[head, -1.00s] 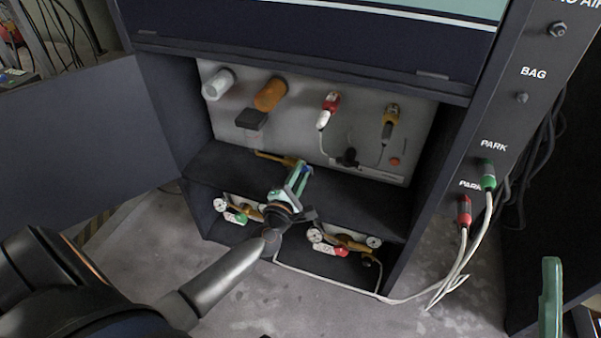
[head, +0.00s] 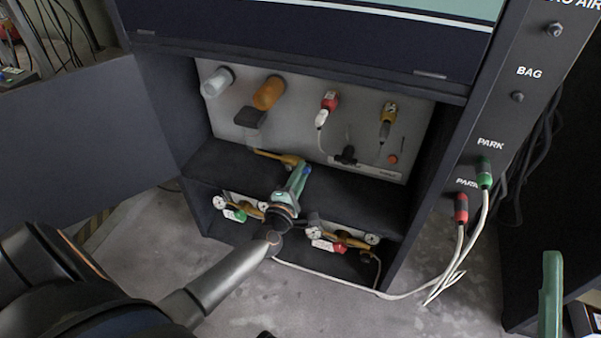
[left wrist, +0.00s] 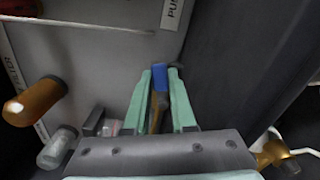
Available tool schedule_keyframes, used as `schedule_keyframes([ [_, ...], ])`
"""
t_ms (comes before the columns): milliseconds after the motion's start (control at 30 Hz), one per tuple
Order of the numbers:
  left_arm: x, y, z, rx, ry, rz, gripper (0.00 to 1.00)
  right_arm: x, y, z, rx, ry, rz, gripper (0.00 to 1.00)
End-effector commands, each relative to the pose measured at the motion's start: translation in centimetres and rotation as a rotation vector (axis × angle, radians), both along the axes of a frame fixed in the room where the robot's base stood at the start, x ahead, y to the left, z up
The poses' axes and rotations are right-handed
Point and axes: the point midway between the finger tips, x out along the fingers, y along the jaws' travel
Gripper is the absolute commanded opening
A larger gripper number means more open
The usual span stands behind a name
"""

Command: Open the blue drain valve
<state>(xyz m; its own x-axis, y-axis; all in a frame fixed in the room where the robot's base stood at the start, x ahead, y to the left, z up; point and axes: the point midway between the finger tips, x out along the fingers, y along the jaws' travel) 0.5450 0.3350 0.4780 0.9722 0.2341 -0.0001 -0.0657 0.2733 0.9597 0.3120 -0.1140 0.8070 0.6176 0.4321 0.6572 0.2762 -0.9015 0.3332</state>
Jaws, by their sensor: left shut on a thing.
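The blue drain valve handle (left wrist: 160,76) shows between my left gripper's two teal fingers in the left wrist view. In the head view only a bit of blue (head: 308,170) shows at the fingertips. My left gripper (head: 302,172) reaches into the open cabinet and is shut on the blue handle. A brass fitting lies below the handle between the fingers, partly hidden. One teal finger of my right gripper (head: 551,290) shows at the lower right, away from the cabinet. Its other finger is out of view.
An orange cylinder (head: 269,93) and a clear cylinder (head: 217,82) stick out of the back panel. Red and yellow plugs hang to their right. Gauges with brass fittings (head: 341,240) sit on the lower shelf. The cabinet door (head: 80,130) stands open at left.

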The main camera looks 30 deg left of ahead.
Motion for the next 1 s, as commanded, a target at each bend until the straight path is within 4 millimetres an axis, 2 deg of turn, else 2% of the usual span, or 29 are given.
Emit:
schedule_keyframes([
  [33,0.0,-0.1,0.0,-0.002,0.000,-0.001,0.27,0.0,0.0,0.0,-0.001,0.000,-0.001,0.54],
  [267,0.0,-0.1,0.0,-0.003,0.000,-0.001,0.53,0.0,0.0,0.0,-0.001,0.000,0.000,0.54],
  [300,0.0,0.0,0.0,-0.003,0.000,-0.001,0.54,0.0,0.0,0.0,-0.001,0.000,0.000,0.54],
  [767,-0.1,0.0,-0.1,-0.030,-0.003,-0.001,0.54,0.0,0.1,-0.2,-0.004,-0.001,0.001,0.54],
  [1000,-0.2,0.4,0.7,-0.254,-0.059,-0.002,0.54,0.0,0.1,-1.1,-0.004,0.000,0.003,0.54],
])
